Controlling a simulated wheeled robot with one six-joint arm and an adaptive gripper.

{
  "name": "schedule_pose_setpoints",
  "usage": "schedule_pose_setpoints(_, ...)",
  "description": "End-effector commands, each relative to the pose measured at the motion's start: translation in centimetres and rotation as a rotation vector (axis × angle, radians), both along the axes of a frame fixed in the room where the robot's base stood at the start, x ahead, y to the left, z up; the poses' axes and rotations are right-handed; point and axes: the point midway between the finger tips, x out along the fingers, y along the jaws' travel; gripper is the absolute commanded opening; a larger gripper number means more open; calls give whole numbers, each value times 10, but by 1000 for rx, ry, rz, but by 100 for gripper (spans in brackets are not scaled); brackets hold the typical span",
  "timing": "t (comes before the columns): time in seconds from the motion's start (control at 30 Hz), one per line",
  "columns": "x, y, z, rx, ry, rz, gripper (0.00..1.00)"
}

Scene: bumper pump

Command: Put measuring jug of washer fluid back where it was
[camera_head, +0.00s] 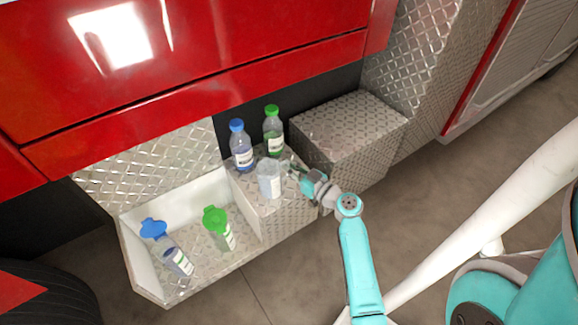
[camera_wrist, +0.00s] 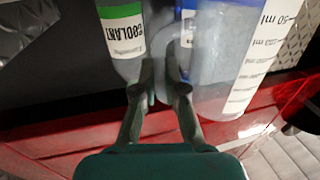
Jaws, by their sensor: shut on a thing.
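The measuring jug (camera_head: 270,181) is a clear, pale vessel on or just above the diamond-plate step beside the white bin. I cannot tell whether its base touches. My gripper (camera_head: 293,171) reaches it from the right. In the wrist view the jug (camera_wrist: 252,70) shows its printed ml scale at the right, upright relative to the step in the head view. The fluid level is unclear.
A blue-capped bottle (camera_head: 242,156) and a green-capped coolant bottle (camera_head: 273,140) stand behind the jug. A higher metal box (camera_head: 350,125) stands at right. Red bodywork (camera_head: 200,60) overhangs behind.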

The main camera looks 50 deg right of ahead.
Motion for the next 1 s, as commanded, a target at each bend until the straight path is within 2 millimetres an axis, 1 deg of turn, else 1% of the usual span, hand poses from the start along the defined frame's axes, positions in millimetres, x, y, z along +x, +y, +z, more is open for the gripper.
schedule_pose_setpoints(0.17,0,0,-2,0,0,0,0)
schedule_pose_setpoints(0.2,0,0,-3,-1,0,0,13)
schedule_pose_setpoints(0.3,0,0,-2,-1,0,0,35)
schedule_pose_setpoints(0.57,0,0,-2,-1,0,0,35)
schedule_pose_setpoints(0.67,0,0,1,0,-1,0,35)
schedule_pose_setpoints(0.77,-11,0,0,1,1,-3,35)
schedule_pose_setpoints(0.83,-22,0,-1,1,2,-4,35)
schedule_pose_setpoints(1.0,-56,1,-1,3,2,-6,35)
